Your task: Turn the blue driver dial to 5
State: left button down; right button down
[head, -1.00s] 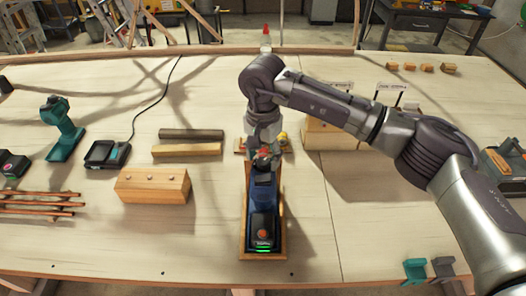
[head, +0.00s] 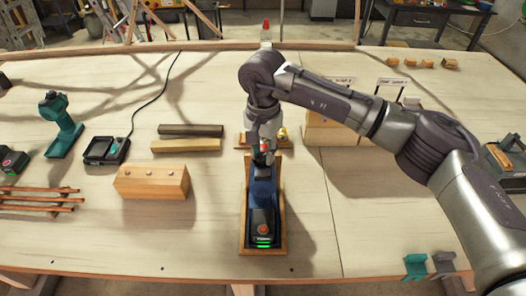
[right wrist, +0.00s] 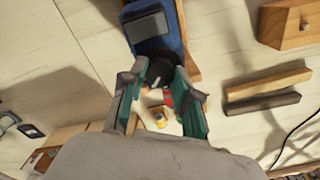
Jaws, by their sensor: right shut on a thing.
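The blue driver (head: 262,198) lies lengthwise on a wooden board (head: 278,236) at the middle of the bench, its black end with a green light toward me. My right gripper (head: 263,156) is above the driver's far end, pointing down. In the right wrist view, the blue driver (right wrist: 150,28) is at the top, and the right gripper (right wrist: 160,88) has its teal-lined fingers on either side of the black dial (right wrist: 156,78), shut on it. The fingers partly cover the dial, and its numbers cannot be read. My left gripper is not in view.
A wooden block (head: 152,182) and two laths (head: 188,145) lie left of the driver. A teal drill (head: 62,122) and a charger (head: 106,150) stand farther left. A wooden box (head: 330,132) stands behind right. The bench right of the board is mostly clear.

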aim_at(263, 155)
jog(key=m+b, duration=0.3)
jog(key=b, duration=0.1)
jog(key=shift+f, duration=0.2)
jog(key=shift+r+m+b, duration=0.2)
jog(key=shift+m+b, duration=1.3)
jog(key=shift+m, duration=0.6)
jog(key=c, duration=0.8)
grip_release()
jog(key=shift+c, duration=0.2)
jog(key=shift+r, duration=0.2)
notch_tip(263, 155, up, 8)
jog(key=shift+f, duration=0.15)
